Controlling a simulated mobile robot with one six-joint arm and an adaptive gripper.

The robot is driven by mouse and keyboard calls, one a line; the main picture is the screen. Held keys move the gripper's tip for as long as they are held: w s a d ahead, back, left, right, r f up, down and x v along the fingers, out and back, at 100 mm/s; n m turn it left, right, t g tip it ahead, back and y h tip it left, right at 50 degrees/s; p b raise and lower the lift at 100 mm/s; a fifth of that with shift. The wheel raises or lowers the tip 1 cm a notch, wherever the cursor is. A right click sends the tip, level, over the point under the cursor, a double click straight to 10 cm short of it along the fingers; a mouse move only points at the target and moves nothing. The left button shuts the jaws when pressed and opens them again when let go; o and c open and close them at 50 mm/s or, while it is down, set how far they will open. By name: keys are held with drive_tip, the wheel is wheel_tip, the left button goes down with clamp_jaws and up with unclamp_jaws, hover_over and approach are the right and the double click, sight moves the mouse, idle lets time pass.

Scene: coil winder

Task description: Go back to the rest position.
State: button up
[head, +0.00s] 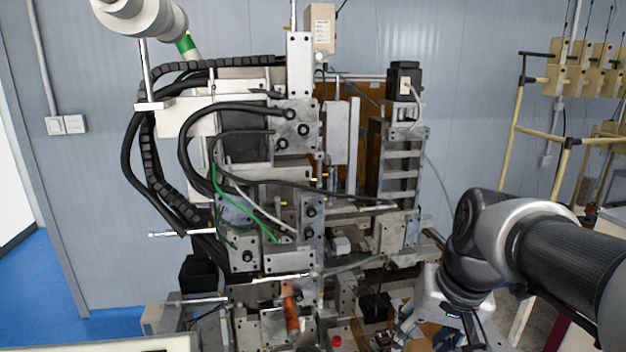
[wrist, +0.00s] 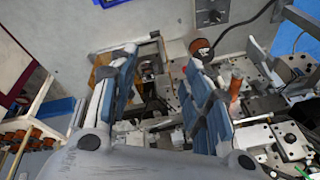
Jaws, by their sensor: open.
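My gripper (wrist: 158,85) shows in the wrist view with its two blue-padded fingers spread wide apart and nothing between them. It is over the lower part of the coil winder, whose metal plates and blocks lie below and beyond the fingers. In the head view my arm comes in from the right, and its wrist end is low beside the coil winder (head: 300,130). The fingertips are not clear in the head view.
An orange-brown handle (head: 291,310) stands at the machine's lower front, and a red button (head: 337,341) is near it. Black cables loop along the machine's left side. A cream rack (head: 570,80) stands at the right. Blue floor (head: 50,290) is open at the left.

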drive_tip(key=s+a+f+n+b, duration=0.1)
drive_tip(key=s+f+b, duration=0.1)
drive_tip(key=s+f, duration=0.2)
drive_tip(key=s+a+f+n+t+h+b, duration=0.1)
drive_tip(key=s+f, duration=0.4)
drive_tip(key=s, duration=0.6)
drive_tip(key=shift+s+a+f+n+t+b, duration=0.35)
drive_tip(key=shift+n+b, duration=0.15)
drive_tip(key=shift+b, duration=0.55)
drive_tip(key=shift+w, duration=0.1)
